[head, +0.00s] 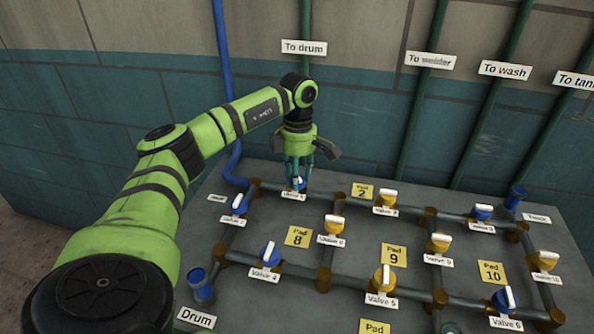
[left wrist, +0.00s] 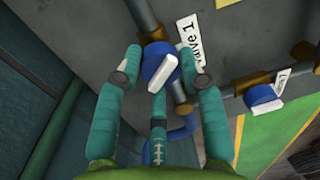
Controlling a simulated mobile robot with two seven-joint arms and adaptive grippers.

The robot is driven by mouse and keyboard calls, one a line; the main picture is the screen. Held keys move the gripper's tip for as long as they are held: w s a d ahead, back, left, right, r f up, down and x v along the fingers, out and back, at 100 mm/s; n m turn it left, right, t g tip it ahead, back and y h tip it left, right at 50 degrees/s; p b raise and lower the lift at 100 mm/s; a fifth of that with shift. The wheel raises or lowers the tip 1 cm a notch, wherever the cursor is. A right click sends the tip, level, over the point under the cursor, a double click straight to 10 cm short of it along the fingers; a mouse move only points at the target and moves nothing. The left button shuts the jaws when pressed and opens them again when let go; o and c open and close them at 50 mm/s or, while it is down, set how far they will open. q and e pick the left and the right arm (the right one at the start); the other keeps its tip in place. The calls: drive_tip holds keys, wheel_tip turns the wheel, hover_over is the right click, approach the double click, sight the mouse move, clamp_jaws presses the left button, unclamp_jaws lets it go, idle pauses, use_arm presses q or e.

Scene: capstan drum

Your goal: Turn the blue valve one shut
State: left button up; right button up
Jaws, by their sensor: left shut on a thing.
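Blue valve one (head: 300,184) sits on the pipe at the back of the grey panel, just behind its white "Valve 1" label (head: 293,195). My left gripper (head: 297,177) reaches down over it from above. In the left wrist view my left gripper (left wrist: 160,68) has a finger on each side of the blue valve one (left wrist: 155,62) and is shut on it. Its white handle bar (left wrist: 162,73) lies slantwise across the pipe there. In the head view the fingers partly hide the valve. My right gripper is not in view.
Another blue valve (head: 239,204) stands left of valve one, and a yellow valve (head: 386,199) stands to the right. A blue upright pipe (head: 224,60) and a green pipe (head: 305,20) run up the wall behind. More valves and pipes cover the panel in front.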

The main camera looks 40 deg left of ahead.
use_arm(q)
drive_tip(key=m, duration=0.3)
drive_tip(key=shift+m, duration=0.3)
drive_tip(key=shift+f+m+p, duration=0.1)
drive_tip(key=shift+m+p, duration=0.2)
drive_tip(key=shift+m, duration=1.8)
drive_tip(key=shift+d+y, duration=0.1)
drive_tip(key=shift+y, duration=0.2)
drive_tip(key=o, duration=1.1)
drive_tip(key=shift+o, duration=0.2)
